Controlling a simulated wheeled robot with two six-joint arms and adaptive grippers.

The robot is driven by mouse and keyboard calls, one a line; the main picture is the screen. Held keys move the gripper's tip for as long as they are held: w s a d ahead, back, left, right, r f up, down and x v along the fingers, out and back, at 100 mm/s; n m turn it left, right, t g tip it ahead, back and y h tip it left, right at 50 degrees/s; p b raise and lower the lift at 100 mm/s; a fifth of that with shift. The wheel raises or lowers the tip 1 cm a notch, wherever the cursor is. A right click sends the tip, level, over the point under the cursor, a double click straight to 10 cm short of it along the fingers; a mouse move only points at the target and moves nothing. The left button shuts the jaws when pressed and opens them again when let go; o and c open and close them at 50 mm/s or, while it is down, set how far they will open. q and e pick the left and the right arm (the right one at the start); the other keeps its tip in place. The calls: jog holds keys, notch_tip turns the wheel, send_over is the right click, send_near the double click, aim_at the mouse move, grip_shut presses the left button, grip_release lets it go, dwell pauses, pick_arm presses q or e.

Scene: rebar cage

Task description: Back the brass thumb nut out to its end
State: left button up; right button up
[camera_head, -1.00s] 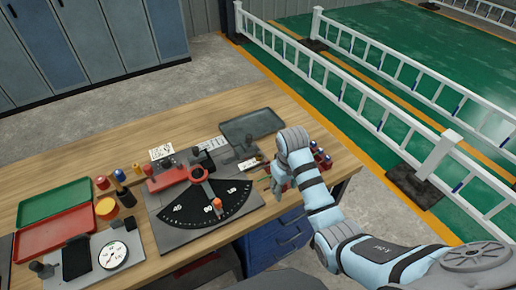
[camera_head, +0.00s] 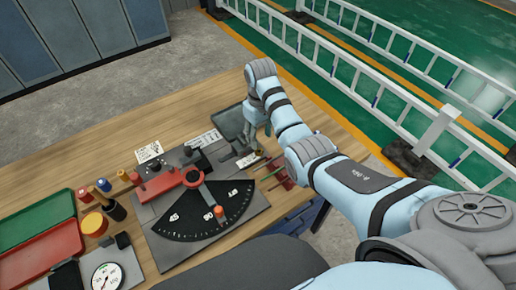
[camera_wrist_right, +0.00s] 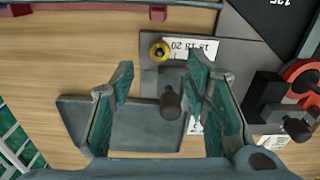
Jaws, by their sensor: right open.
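The brass thumb nut (camera_wrist_right: 159,50) shows in the right wrist view as a small yellow round piece with a dark centre. It sits on a grey plate (camera_wrist_right: 152,74) beside a white number label. My right gripper (camera_wrist_right: 160,75) is open and empty, its two teal fingers spread above the plate. The nut appears just beyond the fingertips, between their lines, and no contact shows. A dark upright knob (camera_wrist_right: 171,103) stands between the fingers in this view. My left gripper is not in view.
A grey tray (camera_wrist_right: 125,135) lies by the plate. A red-armed gauge with a black scale (camera_head: 200,213) stands to the left in the head view. Thin red and green rods (camera_head: 272,170) lie near my arm. Green (camera_head: 38,214) and red trays sit far left. Bare wood lies behind.

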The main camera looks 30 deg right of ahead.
aim_at(259, 151)
notch_tip(259, 151, down, 5)
jog(key=shift+s+r+b, duration=0.1)
jog(key=shift+r+b, duration=0.05)
jog(key=shift+b, duration=0.3)
jog(key=f, duration=0.1)
jog(key=w+f, duration=0.1)
jog(key=shift+w+f, duration=0.1)
jog(key=shift+f, duration=0.25)
jog(key=shift+r, duration=0.1)
jog(key=shift+s+r, duration=0.1)
jog(key=shift+s, duration=0.1)
jog(key=c, duration=0.3)
grip_shut()
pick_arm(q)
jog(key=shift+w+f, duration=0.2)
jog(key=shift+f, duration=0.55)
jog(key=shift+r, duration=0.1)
